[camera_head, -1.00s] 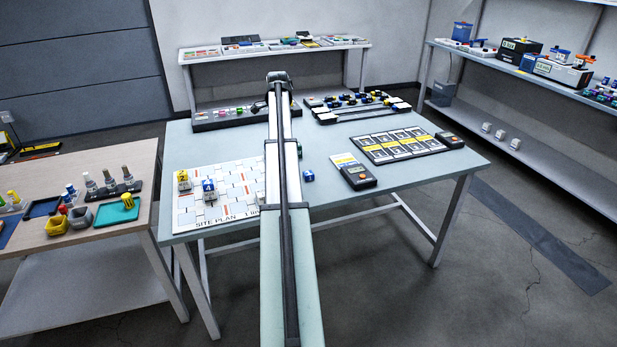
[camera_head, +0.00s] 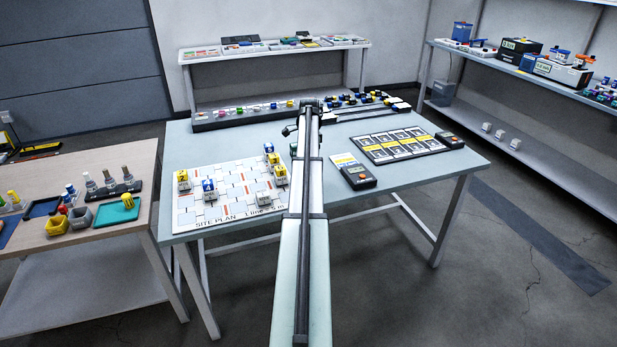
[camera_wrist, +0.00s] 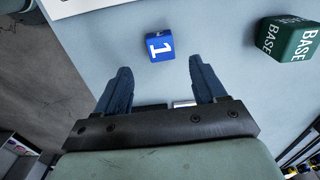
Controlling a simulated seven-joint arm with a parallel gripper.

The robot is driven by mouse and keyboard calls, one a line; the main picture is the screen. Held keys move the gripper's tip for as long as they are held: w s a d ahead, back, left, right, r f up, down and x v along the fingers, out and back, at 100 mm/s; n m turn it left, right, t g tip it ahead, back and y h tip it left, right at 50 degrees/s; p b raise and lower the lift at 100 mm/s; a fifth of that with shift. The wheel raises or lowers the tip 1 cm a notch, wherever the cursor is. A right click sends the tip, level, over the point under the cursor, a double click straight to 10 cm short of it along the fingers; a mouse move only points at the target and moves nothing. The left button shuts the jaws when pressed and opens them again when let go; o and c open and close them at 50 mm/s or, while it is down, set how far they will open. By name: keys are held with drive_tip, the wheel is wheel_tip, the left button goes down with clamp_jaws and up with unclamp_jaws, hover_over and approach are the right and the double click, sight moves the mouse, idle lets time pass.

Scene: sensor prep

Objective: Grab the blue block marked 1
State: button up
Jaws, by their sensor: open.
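The blue block marked 1 (camera_wrist: 160,46) sits on the pale table top in the wrist view, its white 1 facing up. My gripper (camera_wrist: 160,69) is open and empty, its two dark blue fingers apart. The block is just beyond the fingertips in the picture, roughly centred between them and not gripped. In the head view my arm covers the spot where this block showed, and my fingers are hidden there too.
A green block marked BASE (camera_wrist: 285,40) stands right of the blue block. The site plan board (camera_head: 236,178) with several marked blocks lies left of my arm. A handheld meter (camera_head: 357,176) lies to the right, near a dark panel of cards (camera_head: 436,150).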

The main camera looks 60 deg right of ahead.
drive_tip(key=shift+w+f, duration=0.2)
drive_tip(key=shift+f, duration=2.95)
drive_tip(key=shift+c, duration=0.2)
drive_tip(key=c, duration=1.1)
